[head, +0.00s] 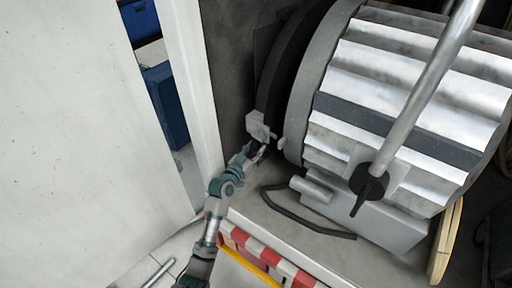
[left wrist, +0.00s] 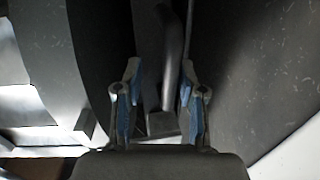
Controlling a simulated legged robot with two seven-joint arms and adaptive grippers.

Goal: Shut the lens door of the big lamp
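The big lamp (head: 400,100) is a ribbed, silvery drum on its side, filling the upper right of the head view. Its grey front rim (head: 312,80) faces left. The dark lens door (head: 283,65) stands at that end, with a dark gap to the rim, so it looks ajar. A pale bracket (head: 258,126) sits at its lower edge. My left gripper (head: 260,150) is just below this bracket. In the left wrist view my left gripper (left wrist: 160,88) has its fingers apart, with a grey bar (left wrist: 172,60) showing between or beyond them; contact is unclear. My right gripper is out of view.
A pale wall panel (head: 80,120) fills the left, with a white post (head: 190,70) beside it. The lamp stands on a grey deck with a red-and-white striped edge (head: 270,250). A black cable (head: 300,220) and a metal pole (head: 425,90) are near the lamp.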

